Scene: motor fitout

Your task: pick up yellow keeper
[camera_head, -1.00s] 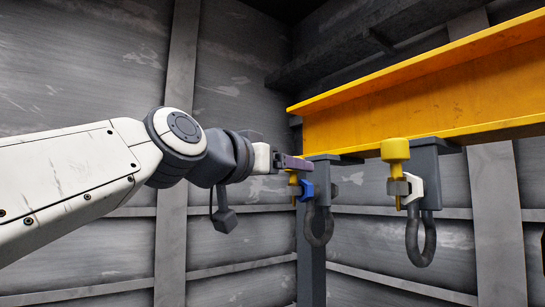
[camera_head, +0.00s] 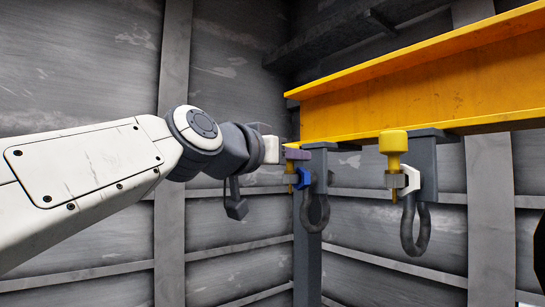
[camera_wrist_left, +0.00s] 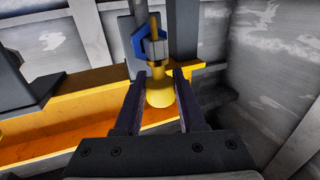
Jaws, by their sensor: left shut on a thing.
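My left gripper (camera_head: 297,154) reaches in from the left below the yellow beam. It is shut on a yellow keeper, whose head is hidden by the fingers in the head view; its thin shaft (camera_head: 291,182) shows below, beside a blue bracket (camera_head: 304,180). In the left wrist view the keeper's round yellow head (camera_wrist_left: 159,94) sits between the fingers (camera_wrist_left: 158,84), with its shaft running up through a grey block at the blue bracket (camera_wrist_left: 141,44). A second yellow keeper (camera_head: 393,142) stands upright in a white bracket (camera_head: 412,179) to the right. My right gripper is out of view.
The large yellow beam (camera_head: 400,95) runs across above the hangers. Grey hangers (camera_head: 428,165) with dark shackles (camera_head: 414,235) hang under it. Ribbed grey walls (camera_head: 235,90) stand behind. There is open space below the left gripper.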

